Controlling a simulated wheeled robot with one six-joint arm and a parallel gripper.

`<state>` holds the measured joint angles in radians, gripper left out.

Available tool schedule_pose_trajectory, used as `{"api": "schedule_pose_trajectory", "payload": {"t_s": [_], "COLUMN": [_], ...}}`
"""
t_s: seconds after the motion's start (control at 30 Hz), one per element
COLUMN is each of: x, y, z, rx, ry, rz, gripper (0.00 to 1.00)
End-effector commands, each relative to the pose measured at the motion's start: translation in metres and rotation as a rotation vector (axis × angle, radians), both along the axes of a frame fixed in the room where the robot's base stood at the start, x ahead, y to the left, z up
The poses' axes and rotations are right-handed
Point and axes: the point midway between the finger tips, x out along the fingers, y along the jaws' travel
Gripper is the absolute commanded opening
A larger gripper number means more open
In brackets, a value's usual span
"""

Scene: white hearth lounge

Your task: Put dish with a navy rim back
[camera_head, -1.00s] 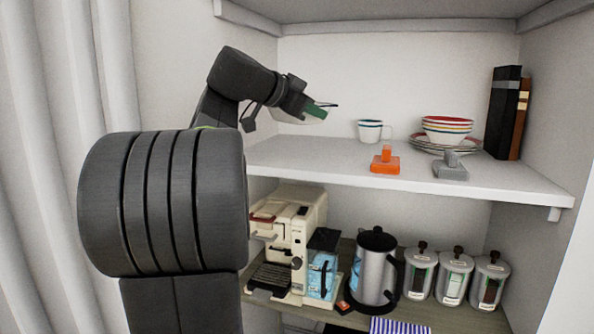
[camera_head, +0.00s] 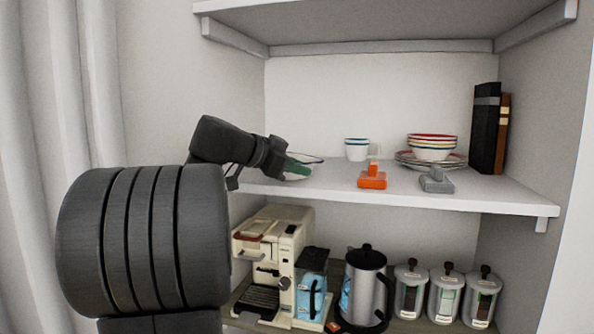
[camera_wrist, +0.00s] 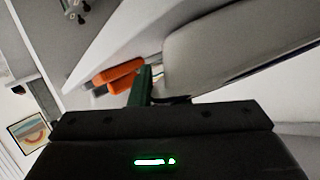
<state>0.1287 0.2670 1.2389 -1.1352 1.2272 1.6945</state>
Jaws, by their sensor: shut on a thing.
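The dish with a navy rim (camera_wrist: 225,40) fills the upper right of the wrist view as a pale, tilted surface with a dark edge. In the head view only a small pale part of it (camera_head: 297,177) shows at my gripper (camera_head: 292,168). My gripper is shut on the dish's edge, at the left end of the middle shelf (camera_head: 400,198). The dish looks just above the shelf surface; I cannot tell if it touches. One green fingertip shows in the wrist view. At the shelf's right, a stack of plates (camera_head: 404,160) bears bowls (camera_head: 432,149) with coloured rims.
Dark and brown books (camera_head: 487,128) stand at the right. Below are a coffee machine (camera_head: 280,250), a kettle (camera_head: 367,285) and canisters (camera_head: 446,295).

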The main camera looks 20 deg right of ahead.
Motion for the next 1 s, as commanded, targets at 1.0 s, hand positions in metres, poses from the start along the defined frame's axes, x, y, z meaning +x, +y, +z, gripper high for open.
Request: {"api": "schedule_pose_trajectory", "payload": {"t_s": [1.0], "x": [-0.012], "y": [0.048], "z": [0.017], "rx": [0.001], "ry": [-0.003], "rz": [0.005], "gripper": [0.37]}}
